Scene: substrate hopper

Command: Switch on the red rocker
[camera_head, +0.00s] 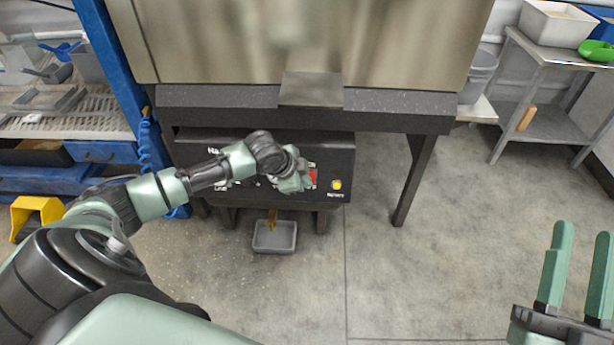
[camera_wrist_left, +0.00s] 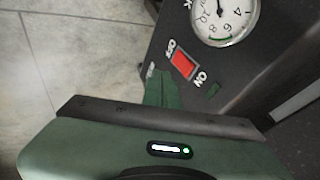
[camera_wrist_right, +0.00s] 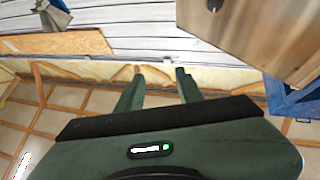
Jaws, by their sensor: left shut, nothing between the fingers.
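The red rocker (camera_head: 313,178) is on the front of a black control panel (camera_head: 338,150) under the hopper. In the left wrist view the rocker (camera_wrist_left: 183,64) lies between the labels OFF and ON; I cannot tell which side is pressed in. My left gripper (camera_head: 303,180) is shut and empty, close to the panel beside the rocker. In the left wrist view its fingertips (camera_wrist_left: 162,78) are just below the rocker, near its lower edge; I cannot tell whether they touch. My right gripper (camera_head: 584,236) is open and empty, far to the right, away from the panel.
A yellow button (camera_head: 337,185) sits right of the rocker, and a round gauge (camera_wrist_left: 222,14) is near it on the panel. A grey tray (camera_head: 275,250) stands on the floor below. A blue post (camera_head: 112,60) rises at left. The floor at right is clear.

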